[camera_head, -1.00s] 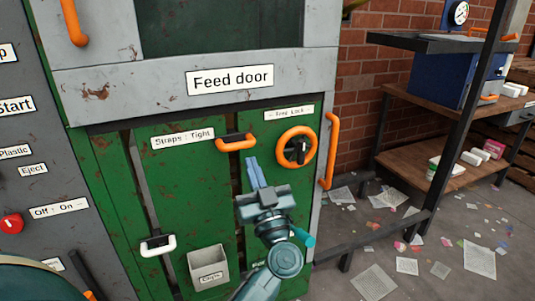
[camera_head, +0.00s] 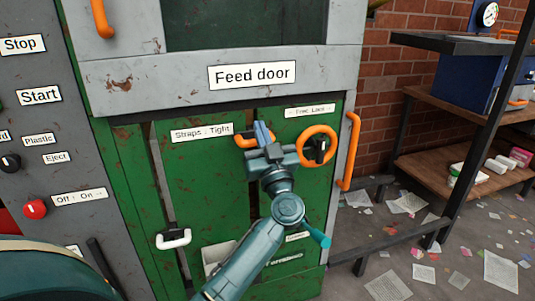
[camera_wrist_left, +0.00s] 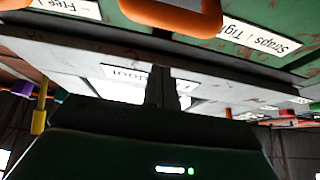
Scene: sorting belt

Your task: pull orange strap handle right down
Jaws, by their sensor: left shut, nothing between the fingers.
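The orange strap handle (camera_head: 242,142) is a short bar on the green door, right of the "Straps : Tight" label (camera_head: 202,133). My left gripper (camera_head: 263,134) is shut and empty, with its fingertips in front of the handle's right part and hiding some of it. I cannot tell whether they touch. In the left wrist view, the orange handle (camera_wrist_left: 172,16) crosses the top, and the shut fingers (camera_wrist_left: 164,88) stand below it, apart from it in the picture. My right gripper is not in view.
An orange ring with a black knob (camera_head: 319,146) is just right of my gripper. A vertical orange handle (camera_head: 350,150) stands at the door's right edge. Papers litter the floor at right.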

